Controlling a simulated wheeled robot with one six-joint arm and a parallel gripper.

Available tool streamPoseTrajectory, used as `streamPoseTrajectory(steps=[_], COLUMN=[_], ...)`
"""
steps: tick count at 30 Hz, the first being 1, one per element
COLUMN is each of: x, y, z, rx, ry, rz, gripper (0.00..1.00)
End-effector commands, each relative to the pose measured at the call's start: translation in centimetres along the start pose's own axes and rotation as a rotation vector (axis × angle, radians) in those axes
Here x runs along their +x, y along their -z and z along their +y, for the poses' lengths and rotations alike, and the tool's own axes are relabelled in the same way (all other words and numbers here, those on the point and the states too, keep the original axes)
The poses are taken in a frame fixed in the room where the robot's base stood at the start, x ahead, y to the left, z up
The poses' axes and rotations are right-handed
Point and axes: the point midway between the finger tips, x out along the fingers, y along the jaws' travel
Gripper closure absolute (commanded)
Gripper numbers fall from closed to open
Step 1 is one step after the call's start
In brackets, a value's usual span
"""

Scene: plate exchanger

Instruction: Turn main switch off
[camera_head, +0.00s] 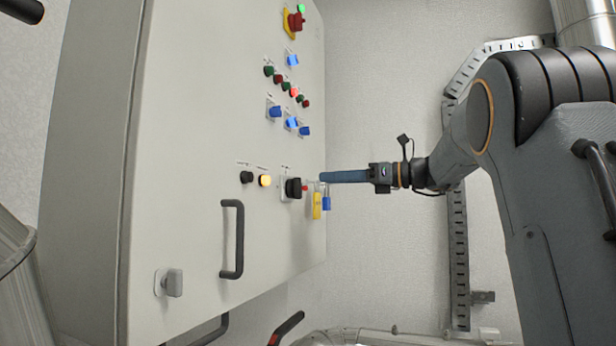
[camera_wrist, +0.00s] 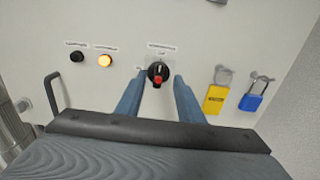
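The main switch is a black rotary knob (camera_wrist: 157,70) with a red part at its centre, on the pale cabinet front in the wrist view. A label sits above it. It looks like the black knob (camera_head: 293,188) low on the cabinet in the head view. My gripper (camera_wrist: 158,82) is open, with one blue finger on each side of the knob in the picture. In the head view my gripper (camera_head: 322,177) comes in from the right, fingertips near the cabinet front. I cannot tell whether the fingers touch the knob.
A yellow tag (camera_wrist: 214,98) and a blue padlock (camera_wrist: 253,98) hang right of the switch. A black button (camera_wrist: 77,57) and a lit yellow lamp (camera_wrist: 105,61) are to its left. A black handle (camera_head: 232,240) sticks out below.

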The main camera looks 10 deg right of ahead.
Motion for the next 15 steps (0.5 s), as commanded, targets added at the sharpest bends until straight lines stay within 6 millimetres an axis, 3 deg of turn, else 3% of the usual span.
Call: streamPoseTrajectory(steps=[15], x=[6.6], y=[-0.4], z=[0.1], rx=[0.004], ry=[-0.004], rz=[-0.006], gripper=[0.66])
